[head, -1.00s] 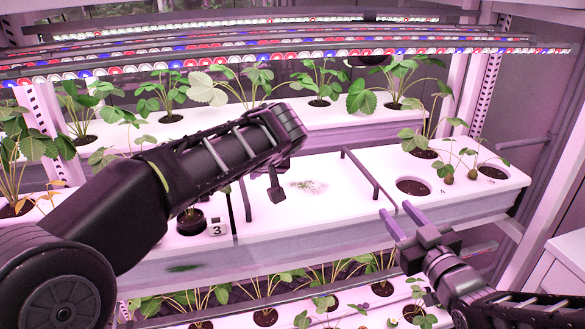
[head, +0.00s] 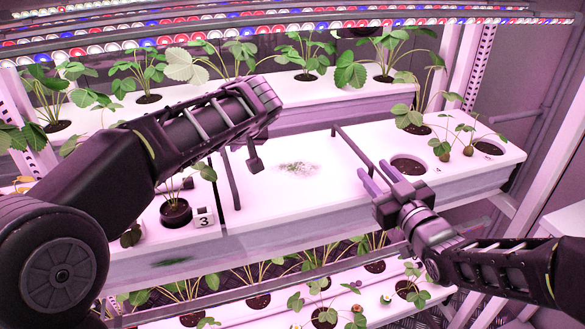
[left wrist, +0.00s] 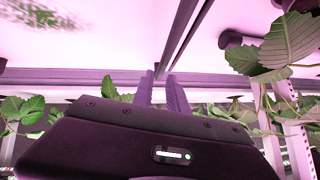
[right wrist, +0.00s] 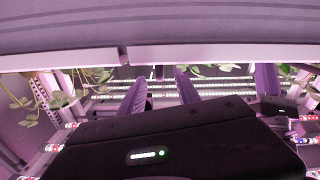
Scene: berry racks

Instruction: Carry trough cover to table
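The trough cover (head: 300,192) is a white panel with a green patch, lying flat on the middle of the rack's trough. It has a dark bar handle along its left side (head: 235,192) and another along its right side (head: 352,155). My left gripper (left wrist: 161,88) shows two fingers apart, pointing towards a dark bar (left wrist: 185,38); I see nothing clearly held. In the head view its fingers are hidden by its arm.
A potted plant (head: 176,212) by a label "3" stands left of the cover. An empty hole (head: 408,165) and berry plants (head: 443,150) are to its right. A planted trough (head: 300,120) runs behind, plants grow below, and light bars (head: 300,38) hang above.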

